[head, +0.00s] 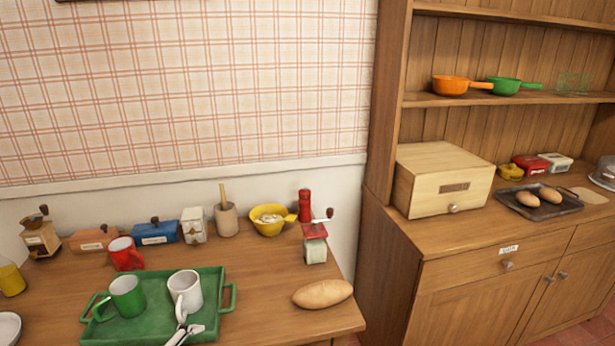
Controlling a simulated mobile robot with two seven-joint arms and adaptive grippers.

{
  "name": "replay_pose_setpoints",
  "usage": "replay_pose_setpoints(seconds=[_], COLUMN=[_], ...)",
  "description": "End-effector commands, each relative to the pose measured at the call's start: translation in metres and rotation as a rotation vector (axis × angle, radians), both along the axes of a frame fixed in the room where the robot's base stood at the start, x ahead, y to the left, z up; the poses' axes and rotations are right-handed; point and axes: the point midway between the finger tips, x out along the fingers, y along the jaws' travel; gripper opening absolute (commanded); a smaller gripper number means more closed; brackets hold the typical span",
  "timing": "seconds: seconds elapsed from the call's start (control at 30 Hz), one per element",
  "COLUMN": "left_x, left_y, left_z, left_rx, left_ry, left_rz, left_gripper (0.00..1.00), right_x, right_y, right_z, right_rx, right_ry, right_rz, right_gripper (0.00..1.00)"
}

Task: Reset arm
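My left gripper (186,334) shows only in part at the bottom edge of the head view. Its two grey fingertips look spread apart, just in front of a white mug (187,289). The white mug stands upright on a green tray (152,328), with its handle toward the gripper. I cannot tell whether a fingertip touches the handle. A green mug (127,296) stands on the tray to the left of the white one. My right gripper is not in view.
Behind the tray stand a red mug (125,254), a grinder (314,243), a yellow bowl (270,219) and several boxes. A bread loaf (323,294) lies at the table's right. A wooden hutch (480,240) stands further right. Some table surface right of the tray is clear.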

Motion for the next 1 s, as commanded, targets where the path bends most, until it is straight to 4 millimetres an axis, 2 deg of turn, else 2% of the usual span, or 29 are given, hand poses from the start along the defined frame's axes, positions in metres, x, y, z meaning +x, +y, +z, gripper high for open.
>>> replay_pose_setpoints(seconds=[0.03, 0.2, 0.37, 0.53, 0.6, 0.7, 0.87, 1.0], left_x=[-0.012, -0.048, -0.087, -0.135, -0.121, -0.112, -0.103, -0.100], left_y=[0.012, 0.061, 0.102, 0.142, 0.124, 0.104, 0.068, 0.031], left_z=[-0.013, -0.044, -0.065, -0.083, -0.096, -0.115, -0.147, -0.178], left_rx=[-0.057, -0.170, -0.214, -0.223, -0.286, -0.367, -0.519, -0.695], left_ry=[0.023, 0.052, 0.061, 0.059, 0.059, 0.065, 0.080, 0.094], left_rz=[0.115, 0.464, 0.719, 0.956, 0.910, 0.878, 0.831, 0.793], left_gripper=[0.68, 0.68, 0.68, 0.68, 0.68, 0.68, 0.68, 0.68], right_x=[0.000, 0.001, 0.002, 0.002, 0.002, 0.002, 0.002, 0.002], right_y=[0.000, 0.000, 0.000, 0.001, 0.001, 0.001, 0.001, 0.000], right_z=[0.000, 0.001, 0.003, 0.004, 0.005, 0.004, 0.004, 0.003], right_rx=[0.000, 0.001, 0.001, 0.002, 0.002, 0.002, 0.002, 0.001], right_ry=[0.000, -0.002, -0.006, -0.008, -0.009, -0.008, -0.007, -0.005], right_rz=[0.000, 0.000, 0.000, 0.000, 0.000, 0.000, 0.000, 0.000], right_gripper=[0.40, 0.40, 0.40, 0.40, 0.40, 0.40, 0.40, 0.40])
